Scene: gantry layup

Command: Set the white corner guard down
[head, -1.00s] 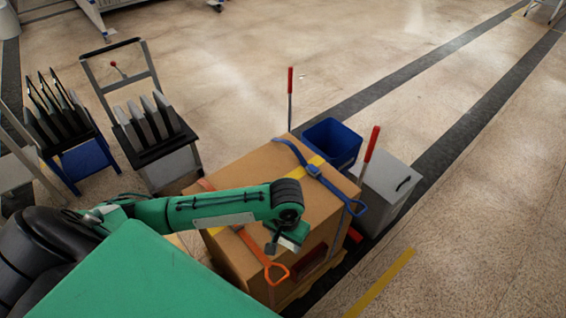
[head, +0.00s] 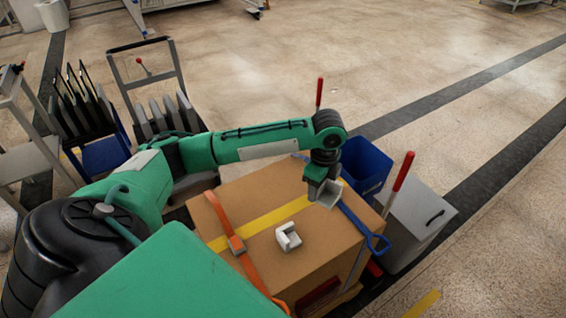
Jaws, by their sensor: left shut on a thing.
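My left gripper (head: 318,184) is over the far right part of the cardboard box's top (head: 250,207). It is shut on a pale grey-white angled piece, seemingly a white corner guard (head: 330,195), close to the blue strap (head: 362,229). I cannot tell whether the held piece touches the box. A second white corner guard (head: 288,239) lies loose on the box top, between the orange strap (head: 236,244) and the blue strap. My right gripper is not in view.
A yellow band (head: 262,222) runs across the box top. A blue bin (head: 365,168) and a grey lidded bin (head: 418,215) stand right of the box, with red-handled poles (head: 400,172) beside them. Carts with dark panels (head: 165,120) stand at the back left. The floor at right is clear.

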